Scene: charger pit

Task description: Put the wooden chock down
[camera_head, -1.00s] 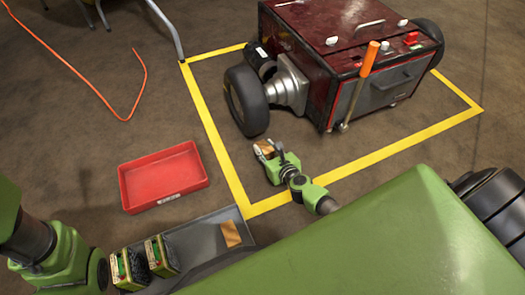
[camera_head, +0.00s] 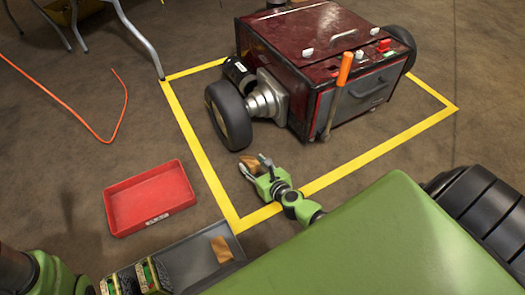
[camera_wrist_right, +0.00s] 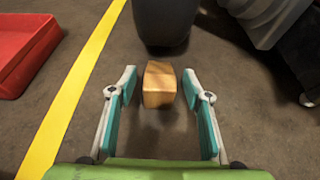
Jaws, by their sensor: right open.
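A wooden chock (camera_wrist_right: 159,84) lies on the floor just in front of the black wheel (camera_wrist_right: 164,20), with a small gap between them in the right wrist view. In the head view the chock (camera_head: 249,161) shows near the wheel (camera_head: 229,115), partly behind my gripper. My right gripper (camera_head: 256,168) is open. In the right wrist view its two fingers (camera_wrist_right: 160,88) stand apart on either side of the chock, with clear gaps to it. A second wooden chock (camera_head: 222,249) lies in the grey tray (camera_head: 196,249). My left gripper is out of view.
A dark red cart (camera_head: 310,60) with an orange-handled lever (camera_head: 343,72) stands inside a yellow floor outline (camera_head: 195,145). A red bin (camera_head: 150,197) sits left of the line. An orange cable (camera_head: 75,98) lies far left.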

